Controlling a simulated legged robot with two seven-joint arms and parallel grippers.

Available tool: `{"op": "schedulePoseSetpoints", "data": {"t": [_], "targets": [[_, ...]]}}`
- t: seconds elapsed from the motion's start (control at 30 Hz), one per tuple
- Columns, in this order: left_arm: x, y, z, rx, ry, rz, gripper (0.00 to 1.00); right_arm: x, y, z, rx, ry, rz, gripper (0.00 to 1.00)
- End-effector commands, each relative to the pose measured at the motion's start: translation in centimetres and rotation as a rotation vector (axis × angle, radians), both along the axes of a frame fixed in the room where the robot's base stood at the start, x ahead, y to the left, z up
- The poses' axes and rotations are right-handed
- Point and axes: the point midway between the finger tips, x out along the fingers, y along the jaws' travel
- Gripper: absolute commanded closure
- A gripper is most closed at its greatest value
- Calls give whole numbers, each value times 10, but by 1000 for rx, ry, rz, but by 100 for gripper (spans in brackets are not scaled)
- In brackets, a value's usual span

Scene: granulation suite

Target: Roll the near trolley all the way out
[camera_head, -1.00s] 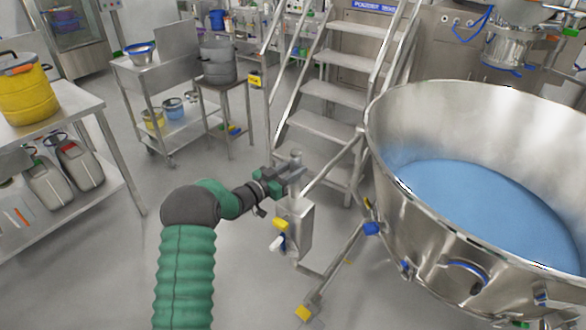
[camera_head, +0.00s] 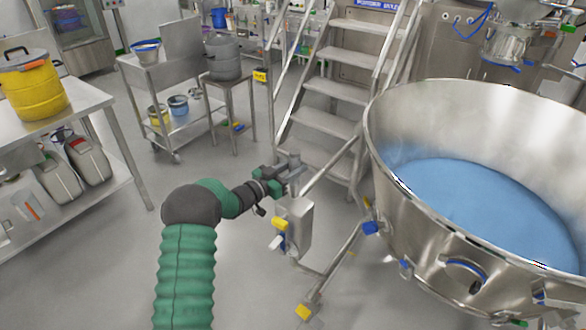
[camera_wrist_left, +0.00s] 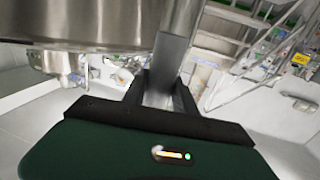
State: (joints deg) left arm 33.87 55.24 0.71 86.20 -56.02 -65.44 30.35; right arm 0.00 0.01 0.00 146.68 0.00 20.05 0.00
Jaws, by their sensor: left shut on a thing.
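The near trolley is a wide steel bowl (camera_head: 400,200) with blue contents (camera_head: 480,200), carried on a low tubular frame (camera_head: 340,255) with a yellow-tipped foot. My left gripper (camera_head: 285,175) is shut on an upright steel post (camera_head: 294,160) at the frame's left corner, above a small steel box (camera_head: 299,225). The bowl's right side is cut off by the picture edge. My right gripper is not in view.
Steel steps (camera_head: 325,120) with handrails stand close behind the frame. A steel table (camera_head: 90,95) with a yellow tub (camera_head: 35,90) is at the left. A small cart (camera_head: 150,75) and a stand with a grey pot (camera_head: 222,60) are behind. Open floor (camera_head: 110,270) lies at the lower left.

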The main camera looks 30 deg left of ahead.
Motion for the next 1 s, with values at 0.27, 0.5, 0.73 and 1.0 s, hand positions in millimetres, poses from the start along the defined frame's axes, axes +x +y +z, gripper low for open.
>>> {"op": "schedulePoseSetpoints", "data": {"t": [0.27,0.5,0.73,1.0], "targets": [[1,-8,5,-5,-12,-17,100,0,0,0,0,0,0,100],[1,-8,4,-5,-10,-18,100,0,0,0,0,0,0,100],[1,-7,3,-5,-8,-15,47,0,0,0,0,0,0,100],[1,0,-2,-8,-3,-9,45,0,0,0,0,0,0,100]]}}
